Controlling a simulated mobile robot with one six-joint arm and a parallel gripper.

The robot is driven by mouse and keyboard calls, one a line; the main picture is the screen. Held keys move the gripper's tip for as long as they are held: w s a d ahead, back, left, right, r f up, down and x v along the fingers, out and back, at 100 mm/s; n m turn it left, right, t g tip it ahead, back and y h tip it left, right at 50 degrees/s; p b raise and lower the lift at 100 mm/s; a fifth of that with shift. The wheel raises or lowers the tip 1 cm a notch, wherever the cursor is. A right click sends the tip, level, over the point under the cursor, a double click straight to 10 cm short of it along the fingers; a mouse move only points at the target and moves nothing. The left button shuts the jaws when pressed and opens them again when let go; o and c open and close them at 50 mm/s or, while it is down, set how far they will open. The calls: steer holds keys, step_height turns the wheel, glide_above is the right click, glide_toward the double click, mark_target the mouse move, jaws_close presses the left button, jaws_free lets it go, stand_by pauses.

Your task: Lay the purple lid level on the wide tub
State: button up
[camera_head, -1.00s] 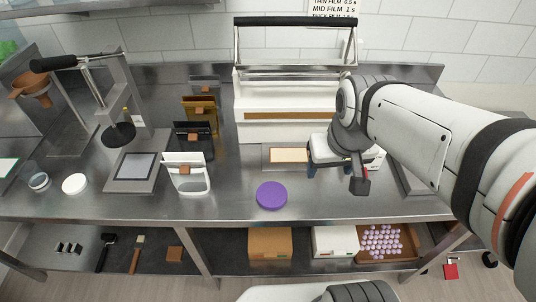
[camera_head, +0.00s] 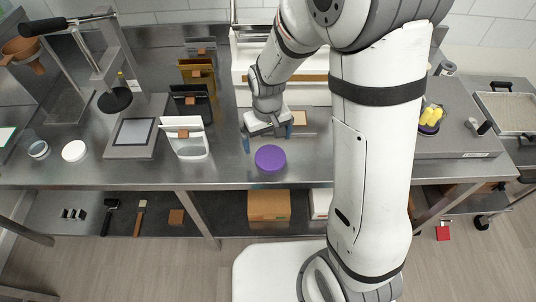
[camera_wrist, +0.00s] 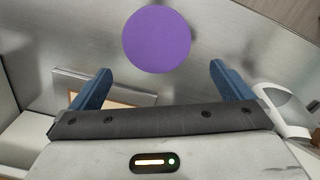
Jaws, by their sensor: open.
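The purple lid (camera_head: 270,158) is a flat round disc lying on the steel counter near its front edge. In the wrist view the lid (camera_wrist: 156,39) shows whole, just beyond the fingertips. My gripper (camera_head: 268,138) points down above the counter, just behind the lid in the head view. Its blue fingers are spread wide with nothing between them, and the wrist view shows the same gripper (camera_wrist: 158,72) open and apart from the lid. I cannot tell for sure which container is the wide tub; a small round clear tub (camera_head: 38,150) stands at the far left.
A white pouch (camera_head: 186,140) stands left of the lid, with black and gold pouches behind it. A white disc (camera_head: 74,151) and a grey plate scale (camera_head: 135,132) lie further left. A white machine stands behind my gripper. My arm hides part of the counter to the right.

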mark_target(270, 155)
steer(key=f, duration=0.1)
steer(key=f+p, duration=0.1)
steer(key=f, duration=0.2)
steer(key=shift+s+d+f, duration=0.1)
steer(key=shift+s+d, duration=0.25)
steer(key=shift+s, duration=0.05)
steer(key=shift+f, duration=0.6)
steer(key=shift+c, duration=0.2)
steer(key=c, duration=0.8)
